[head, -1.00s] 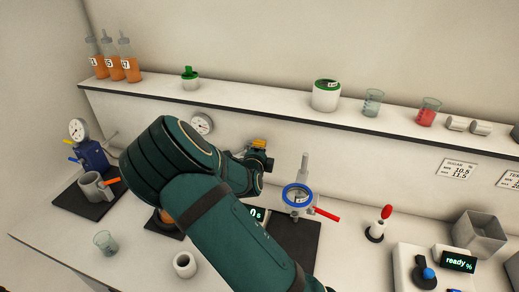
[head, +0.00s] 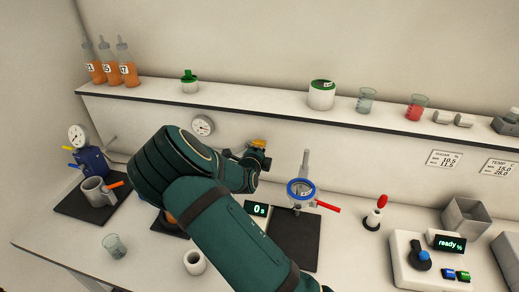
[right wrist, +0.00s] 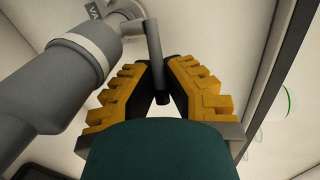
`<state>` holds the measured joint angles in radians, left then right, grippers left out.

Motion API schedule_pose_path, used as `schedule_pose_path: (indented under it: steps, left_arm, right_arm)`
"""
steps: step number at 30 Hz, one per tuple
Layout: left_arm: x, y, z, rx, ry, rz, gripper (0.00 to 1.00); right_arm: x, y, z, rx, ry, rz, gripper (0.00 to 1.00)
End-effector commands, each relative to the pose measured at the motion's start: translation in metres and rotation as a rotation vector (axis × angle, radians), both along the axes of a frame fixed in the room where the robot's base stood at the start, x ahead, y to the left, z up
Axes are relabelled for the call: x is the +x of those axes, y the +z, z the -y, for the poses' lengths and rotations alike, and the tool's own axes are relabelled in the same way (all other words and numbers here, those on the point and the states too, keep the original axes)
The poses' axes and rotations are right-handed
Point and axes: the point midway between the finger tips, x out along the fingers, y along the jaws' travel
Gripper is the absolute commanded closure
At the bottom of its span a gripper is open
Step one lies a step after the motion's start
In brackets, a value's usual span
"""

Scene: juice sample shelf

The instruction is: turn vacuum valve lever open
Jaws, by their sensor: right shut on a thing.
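My right gripper (head: 258,150) is at the back wall, beyond my dark green arm in the head view. In the right wrist view its yellow ridged fingers (right wrist: 158,72) are closed in on a thin grey lever (right wrist: 153,42), whose lower end is between the fingertips. The lever joins a grey cylindrical valve body (right wrist: 62,85) with a lighter collar, on the left of that view. A label partly reading "VA" shows beside it. In the head view the valve and lever are hidden or too small to make out. My left gripper is not in view.
A round gauge (head: 202,126) is on the wall left of my gripper. A blue-ringed vessel with a red handle (head: 328,206) stands to the right. The shelf (head: 260,107) with bottles and beakers runs above. A white cup (head: 195,262) is on the bench below my arm.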

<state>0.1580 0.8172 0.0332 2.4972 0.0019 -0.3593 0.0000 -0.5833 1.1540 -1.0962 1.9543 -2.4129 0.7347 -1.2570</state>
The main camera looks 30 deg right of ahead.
Motion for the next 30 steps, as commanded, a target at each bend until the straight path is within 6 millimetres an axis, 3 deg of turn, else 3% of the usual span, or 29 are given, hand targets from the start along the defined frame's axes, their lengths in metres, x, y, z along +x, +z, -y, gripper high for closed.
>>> schedule_pose_path:
  steps: [12, 15, 16, 25, 30]
  left_arm:
    - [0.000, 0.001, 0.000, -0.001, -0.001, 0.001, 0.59]
    - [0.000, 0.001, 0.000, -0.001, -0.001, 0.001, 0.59]
    - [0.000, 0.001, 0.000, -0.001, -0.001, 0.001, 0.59]
    - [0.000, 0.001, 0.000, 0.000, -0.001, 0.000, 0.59]
    - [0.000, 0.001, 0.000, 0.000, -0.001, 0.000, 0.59]
  right_arm:
    - [0.003, 0.001, 0.000, -0.001, -0.001, 0.005, 1.00]
    - [0.003, 0.001, 0.000, 0.000, -0.001, 0.004, 0.62]
    - [0.003, 0.001, 0.000, -0.001, -0.001, 0.003, 0.59]
    - [0.002, 0.001, -0.001, 0.001, -0.001, 0.002, 0.59]
    - [-0.008, 0.003, -0.012, 0.002, 0.001, 0.001, 0.59]
